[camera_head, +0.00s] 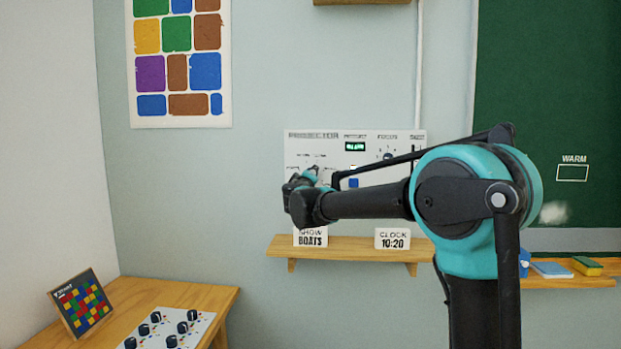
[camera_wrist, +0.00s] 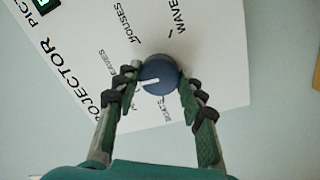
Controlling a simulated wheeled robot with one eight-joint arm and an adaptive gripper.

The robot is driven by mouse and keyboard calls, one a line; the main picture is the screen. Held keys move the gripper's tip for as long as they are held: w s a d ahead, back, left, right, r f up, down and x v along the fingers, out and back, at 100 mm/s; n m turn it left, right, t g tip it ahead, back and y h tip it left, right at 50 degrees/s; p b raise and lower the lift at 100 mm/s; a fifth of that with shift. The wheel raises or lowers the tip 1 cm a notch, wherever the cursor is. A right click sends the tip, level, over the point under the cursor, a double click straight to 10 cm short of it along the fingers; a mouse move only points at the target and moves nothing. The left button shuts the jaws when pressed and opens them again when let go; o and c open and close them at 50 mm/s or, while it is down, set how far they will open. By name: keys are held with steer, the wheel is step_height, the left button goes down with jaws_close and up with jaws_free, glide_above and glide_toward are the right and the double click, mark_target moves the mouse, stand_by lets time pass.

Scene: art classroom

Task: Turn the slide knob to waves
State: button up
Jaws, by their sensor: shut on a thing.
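The slide knob (camera_wrist: 158,75) is a round blue-grey dial with a white pointer line. My gripper (camera_wrist: 156,88) has its two green padded fingers shut on the knob's sides in the wrist view. The pointer line aims left and slightly down in that view, on the side between LEAVES and BOATS. The WAVES label (camera_wrist: 178,18) is above the knob, HOUSES is upper left, and BOATS is below, partly behind the fingers. In the head view my gripper (camera_head: 303,190) is against the lower left of the white projector panel (camera_head: 300,148) and hides the knob.
A wooden shelf (camera_head: 350,250) below the panel holds a SHOW BOATS card (camera_head: 312,238) and a CLOCK 10:20 card (camera_head: 392,238). A lit green display (camera_head: 355,146) is on the panel. A table (camera_head: 190,293) with a knob board (camera_head: 165,330) is lower left.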

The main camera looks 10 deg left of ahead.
steer(key=m+g, duration=0.1)
steer(key=m, duration=2.2)
steer(key=shift+a+r, duration=0.1)
steer(key=shift+r, duration=0.05)
steer(key=shift+m+y, duration=0.3)
steer(key=o, duration=1.2)
steer(key=shift+c, duration=0.2)
steer(key=shift+s, duration=0.1)
steer(key=s, duration=1.1)
steer(key=shift+s+a+r, duration=0.15)
steer(key=shift+s+r, duration=0.25)
steer(key=shift+r, duration=0.05)
